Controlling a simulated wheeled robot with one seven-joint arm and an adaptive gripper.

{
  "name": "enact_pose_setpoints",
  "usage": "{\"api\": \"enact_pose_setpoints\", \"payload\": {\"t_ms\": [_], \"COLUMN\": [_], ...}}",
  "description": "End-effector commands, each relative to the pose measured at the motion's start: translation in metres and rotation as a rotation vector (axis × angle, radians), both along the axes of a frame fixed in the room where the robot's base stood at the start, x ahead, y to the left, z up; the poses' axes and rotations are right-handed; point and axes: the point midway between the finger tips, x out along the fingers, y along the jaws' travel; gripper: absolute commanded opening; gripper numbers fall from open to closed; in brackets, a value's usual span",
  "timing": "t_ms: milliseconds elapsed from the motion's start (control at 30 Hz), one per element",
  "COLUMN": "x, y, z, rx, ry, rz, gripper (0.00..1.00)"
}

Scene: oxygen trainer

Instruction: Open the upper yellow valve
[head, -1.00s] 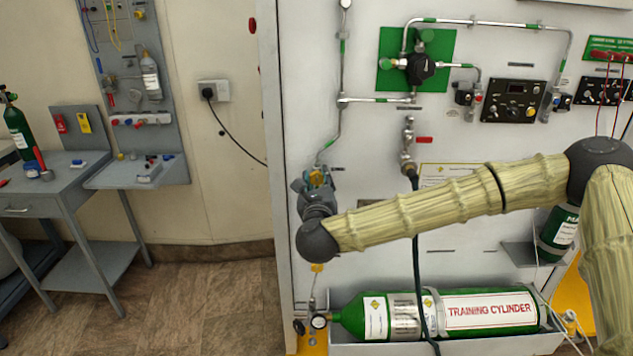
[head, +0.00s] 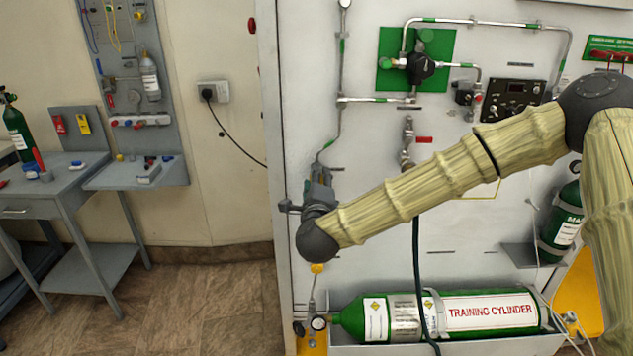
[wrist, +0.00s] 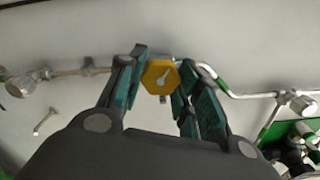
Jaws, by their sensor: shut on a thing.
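The upper yellow valve (wrist: 160,76) shows in the wrist view as a yellow hexagonal knob with a pale pointer mark, set on a thin pipe. My gripper (wrist: 160,82) is shut on it, one teal-lined finger on each side. In the head view my gripper (head: 319,184) is against the left part of the white panel and hides the upper valve. A second, lower yellow valve (head: 317,268) shows below my wrist on the same pipe line.
My arm crosses in front of the panel (head: 385,205). A green training cylinder (head: 490,311) lies in a tray below. A dark hose (head: 416,265) hangs behind my forearm. A green plate with a regulator (head: 421,68) is upper right.

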Motion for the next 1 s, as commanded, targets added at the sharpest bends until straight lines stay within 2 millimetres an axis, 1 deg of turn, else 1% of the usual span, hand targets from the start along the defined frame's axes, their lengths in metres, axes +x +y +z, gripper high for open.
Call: {"api": "enact_pose_setpoints", "payload": {"t_ms": [1000], "x": [-0.0004], "y": [0.0008], "z": [0.0014], "rx": [-0.967], "ry": [-0.001], "rz": [0.001], "gripper": [0.10]}}
